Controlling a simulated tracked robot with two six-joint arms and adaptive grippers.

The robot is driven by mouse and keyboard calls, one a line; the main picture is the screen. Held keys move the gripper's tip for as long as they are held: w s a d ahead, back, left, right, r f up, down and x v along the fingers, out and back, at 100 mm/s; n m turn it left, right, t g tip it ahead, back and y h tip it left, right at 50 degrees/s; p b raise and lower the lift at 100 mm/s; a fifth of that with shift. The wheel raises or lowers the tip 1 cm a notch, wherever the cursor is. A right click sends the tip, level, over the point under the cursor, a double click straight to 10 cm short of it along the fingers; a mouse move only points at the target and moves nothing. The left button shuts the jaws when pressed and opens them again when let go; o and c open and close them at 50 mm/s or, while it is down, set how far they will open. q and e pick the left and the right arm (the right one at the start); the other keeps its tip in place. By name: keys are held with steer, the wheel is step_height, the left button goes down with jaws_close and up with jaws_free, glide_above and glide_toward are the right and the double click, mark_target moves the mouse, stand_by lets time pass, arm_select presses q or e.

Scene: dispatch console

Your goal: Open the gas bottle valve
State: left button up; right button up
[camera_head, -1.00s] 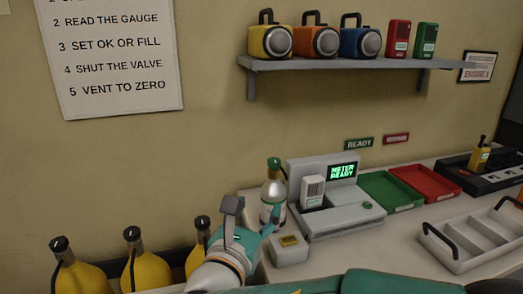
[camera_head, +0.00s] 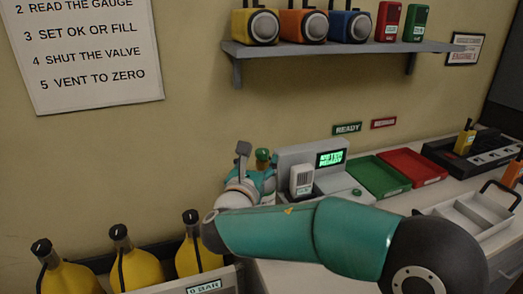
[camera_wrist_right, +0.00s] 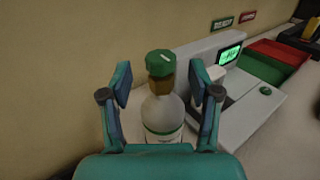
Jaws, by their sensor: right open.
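The gas bottle (camera_wrist_right: 162,112) is pale with a green valve knob (camera_wrist_right: 160,62) on a brass neck. In the right wrist view it stands upright between the two fingers of my right gripper (camera_wrist_right: 162,95), which is open, with gaps on both sides. In the head view the green knob (camera_head: 262,155) shows just beside the gripper (camera_head: 252,165), and my arm hides most of the bottle. The meter (camera_head: 316,170) has a lit green screen and stands right of the bottle. My left gripper is not in view.
Several yellow bottles (camera_head: 132,262) stand in a rack at the lower left. A green tray (camera_head: 378,176) and a red tray (camera_head: 412,165) lie right of the meter. A grey divided tray (camera_head: 470,215) is at the right. A shelf (camera_head: 330,50) holds several devices above.

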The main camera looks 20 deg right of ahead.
mark_target(260, 157)
steer(key=shift+x, duration=2)
steer(key=c, duration=1.2)
